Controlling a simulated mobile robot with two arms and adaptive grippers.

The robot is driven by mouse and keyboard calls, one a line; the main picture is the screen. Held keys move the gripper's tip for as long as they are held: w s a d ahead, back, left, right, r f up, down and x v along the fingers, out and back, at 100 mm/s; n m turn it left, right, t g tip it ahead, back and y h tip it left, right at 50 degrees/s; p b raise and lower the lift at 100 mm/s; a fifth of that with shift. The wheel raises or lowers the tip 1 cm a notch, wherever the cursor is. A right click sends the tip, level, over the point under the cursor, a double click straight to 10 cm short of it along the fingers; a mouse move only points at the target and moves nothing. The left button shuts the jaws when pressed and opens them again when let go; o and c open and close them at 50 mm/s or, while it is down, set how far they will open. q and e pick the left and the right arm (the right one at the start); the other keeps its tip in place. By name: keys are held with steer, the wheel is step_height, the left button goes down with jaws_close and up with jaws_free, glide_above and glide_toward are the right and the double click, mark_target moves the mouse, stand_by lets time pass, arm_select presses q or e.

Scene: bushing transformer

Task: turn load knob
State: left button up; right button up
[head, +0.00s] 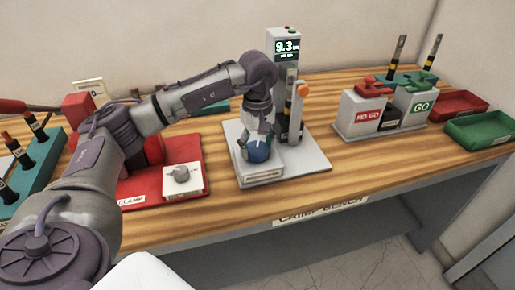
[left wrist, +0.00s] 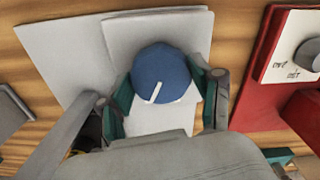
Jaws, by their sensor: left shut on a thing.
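The load knob (head: 258,151) is a round blue knob on the light grey base of the test stand (head: 310,160), in the middle of the head view. In the left wrist view the blue knob (left wrist: 160,74) shows from above with a white pointer line slanting near its lower edge. My left gripper (head: 255,146) points down over the knob. Its two green-padded fingers (left wrist: 162,92) are shut on the knob, one on each side. The stand's display (head: 288,47) reads about 9.3. My right gripper is in neither view.
A red clamp base (head: 190,150) with a grey switch knob (head: 181,174) stands left of the stand. NO GO (head: 362,112) and GO (head: 414,104) blocks stand to the right, with red (head: 458,105) and green (head: 482,130) trays beyond.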

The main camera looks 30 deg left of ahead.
mark_target(257, 148)
arm_select(q)
steer(key=shift+r+m, duration=0.15)
steer(key=shift+m, duration=0.15)
steer(key=o, duration=1.1)
steer(key=shift+o, duration=0.2)
step_height(257, 148, up, 12)
stand_by(0.5)
